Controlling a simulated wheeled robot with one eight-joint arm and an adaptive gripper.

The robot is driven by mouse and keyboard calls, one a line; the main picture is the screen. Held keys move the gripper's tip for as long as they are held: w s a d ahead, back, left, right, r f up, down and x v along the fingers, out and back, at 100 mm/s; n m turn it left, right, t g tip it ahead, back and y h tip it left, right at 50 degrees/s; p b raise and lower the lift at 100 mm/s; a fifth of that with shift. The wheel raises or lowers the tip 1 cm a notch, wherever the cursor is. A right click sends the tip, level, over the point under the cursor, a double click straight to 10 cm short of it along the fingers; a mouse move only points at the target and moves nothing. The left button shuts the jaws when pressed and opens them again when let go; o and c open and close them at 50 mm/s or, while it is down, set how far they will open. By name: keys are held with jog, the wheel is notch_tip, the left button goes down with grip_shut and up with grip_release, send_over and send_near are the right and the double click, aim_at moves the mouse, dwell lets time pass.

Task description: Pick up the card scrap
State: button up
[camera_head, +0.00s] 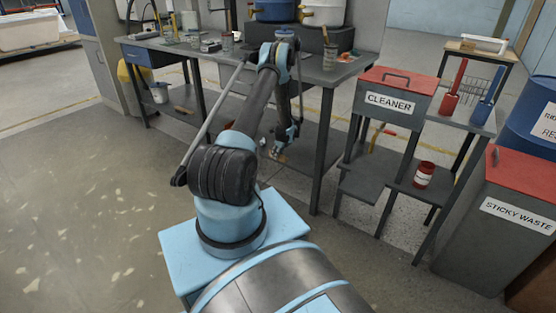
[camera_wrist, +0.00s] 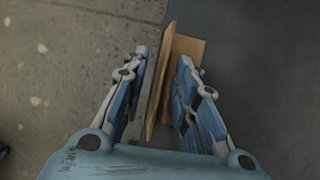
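The card scrap (camera_wrist: 187,48) is tan-brown cardboard in the wrist view. It shows as a flat part on the right and a narrow, edge-on strip in front of it. The strip lies between the two fingers of my gripper (camera_wrist: 163,57), which are apart with a narrow gap on each side of it. Whether either finger touches the card is hard to tell. In the head view my gripper (camera_head: 278,152) is low, under the workbench at its lower shelf. The card there is too small to make out clearly.
The workbench (camera_head: 345,72) and its legs stand around my arm. Its dark lower shelf (camera_wrist: 265,70) borders bare floor (camera_wrist: 60,60) in the wrist view. The CLEANER bin (camera_head: 392,102), a red can (camera_head: 424,174) and the STICKY WASTE bin (camera_head: 500,240) stand right.

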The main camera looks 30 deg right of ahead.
jog(key=shift+f, duration=0.25)
dwell(0.3)
jog(key=shift+c, duration=0.6)
grip_shut()
